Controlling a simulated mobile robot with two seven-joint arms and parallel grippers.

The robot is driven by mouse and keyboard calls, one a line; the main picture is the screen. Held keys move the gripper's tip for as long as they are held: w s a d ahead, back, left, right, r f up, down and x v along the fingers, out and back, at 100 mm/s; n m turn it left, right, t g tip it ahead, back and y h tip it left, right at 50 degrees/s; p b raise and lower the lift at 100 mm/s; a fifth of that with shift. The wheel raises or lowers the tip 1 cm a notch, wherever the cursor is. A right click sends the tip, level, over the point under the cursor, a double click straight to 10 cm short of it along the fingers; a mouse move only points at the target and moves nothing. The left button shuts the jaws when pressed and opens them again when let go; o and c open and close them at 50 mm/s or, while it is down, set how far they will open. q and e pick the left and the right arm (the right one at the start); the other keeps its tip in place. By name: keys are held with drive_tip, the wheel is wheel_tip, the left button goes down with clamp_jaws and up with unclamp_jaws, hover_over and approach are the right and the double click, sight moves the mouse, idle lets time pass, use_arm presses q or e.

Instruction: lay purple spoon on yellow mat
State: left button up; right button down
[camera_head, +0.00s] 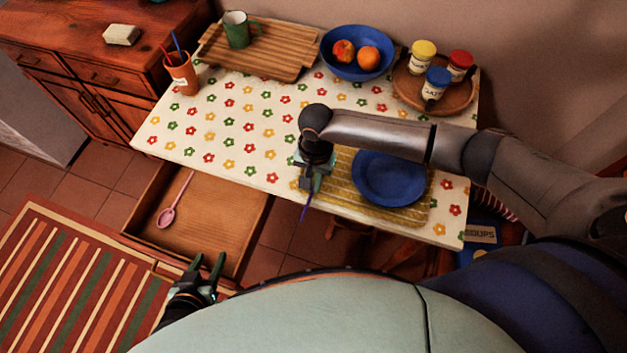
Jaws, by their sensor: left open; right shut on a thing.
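The yellow mat (375,212) lies along the table's front edge, right of centre, with a blue plate (390,178) on it. My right gripper (312,190) is over the mat's left end, shut on the purple spoon (305,213). Only a thin purple part of the spoon shows, hanging below the fingers; the rest is hidden by the gripper. I cannot tell whether the spoon touches the mat or the table edge. My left gripper (208,266) is open and empty, low at the front edge of the open drawer.
The open drawer (215,205) holds a pink spoon (168,212). On the table stand a wooden tray (265,62) with a green mug, a blue fruit bowl (355,68), a round tray with jars (452,100) and an orange cup (183,75). The table's left-middle is clear.

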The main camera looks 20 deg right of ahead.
drive_tip(key=shift+f, duration=0.15)
drive_tip(key=c, duration=1)
unclamp_jaws()
drive_tip(key=r, duration=1.2)
drive_tip(key=shift+w+d+r, duration=0.1)
drive_tip(key=shift+w+d, duration=0.2)
drive_tip(key=shift+w, duration=0.1)
